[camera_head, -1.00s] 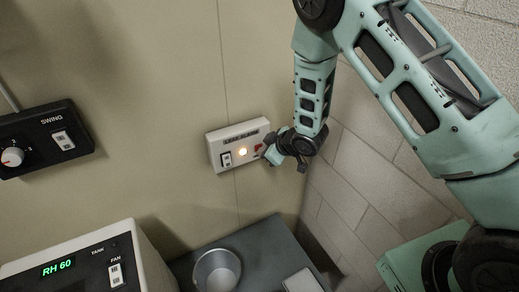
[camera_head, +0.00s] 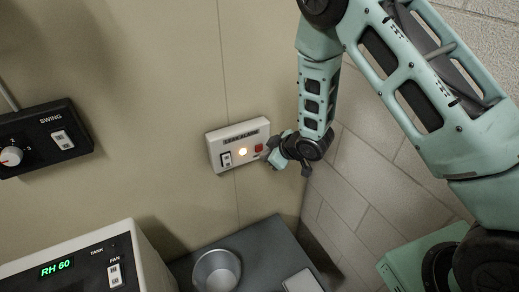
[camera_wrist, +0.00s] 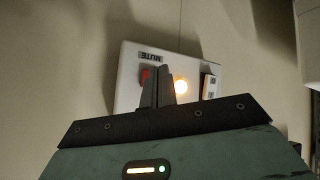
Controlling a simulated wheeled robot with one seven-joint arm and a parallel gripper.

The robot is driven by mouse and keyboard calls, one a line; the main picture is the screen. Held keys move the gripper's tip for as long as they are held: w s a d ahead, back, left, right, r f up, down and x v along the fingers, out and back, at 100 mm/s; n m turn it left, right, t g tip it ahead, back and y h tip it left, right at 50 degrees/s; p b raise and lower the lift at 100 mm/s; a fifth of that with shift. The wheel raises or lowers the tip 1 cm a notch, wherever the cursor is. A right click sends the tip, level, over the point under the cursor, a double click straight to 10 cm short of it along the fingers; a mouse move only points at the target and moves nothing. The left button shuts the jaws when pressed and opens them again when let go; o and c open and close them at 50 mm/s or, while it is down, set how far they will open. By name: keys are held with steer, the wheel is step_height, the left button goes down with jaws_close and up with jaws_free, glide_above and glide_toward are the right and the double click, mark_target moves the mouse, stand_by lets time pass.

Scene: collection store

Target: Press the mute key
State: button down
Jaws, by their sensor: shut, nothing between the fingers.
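A white wall panel (camera_head: 228,157) carries a red key (camera_head: 258,148), a glowing amber lamp (camera_head: 242,152) and a dark-framed white rocker switch (camera_head: 226,159). In the wrist view the panel (camera_wrist: 128,82) appears upside down, and a MUTE label (camera_wrist: 150,57) sits beside the red key (camera_wrist: 146,74). My gripper (camera_head: 267,157) is shut and empty, just right of the red key in the head view. In the wrist view my gripper fingers (camera_wrist: 160,72) partly cover the key. I cannot tell whether the fingertips touch it.
A black SWING box (camera_head: 45,140) with a knob and rocker is on the wall at left. A white unit (camera_head: 75,262) reading RH 60 stands below it. A metal bowl (camera_head: 217,270) sits on a dark surface (camera_head: 262,240) under the panel. A block wall (camera_head: 350,190) is close at right.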

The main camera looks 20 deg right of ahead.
steer(key=s, duration=0.2)
steer(key=s+d+b, duration=0.1)
steer(key=s, duration=0.1)
steer(key=shift+s, duration=0.4)
stand_by(0.6)
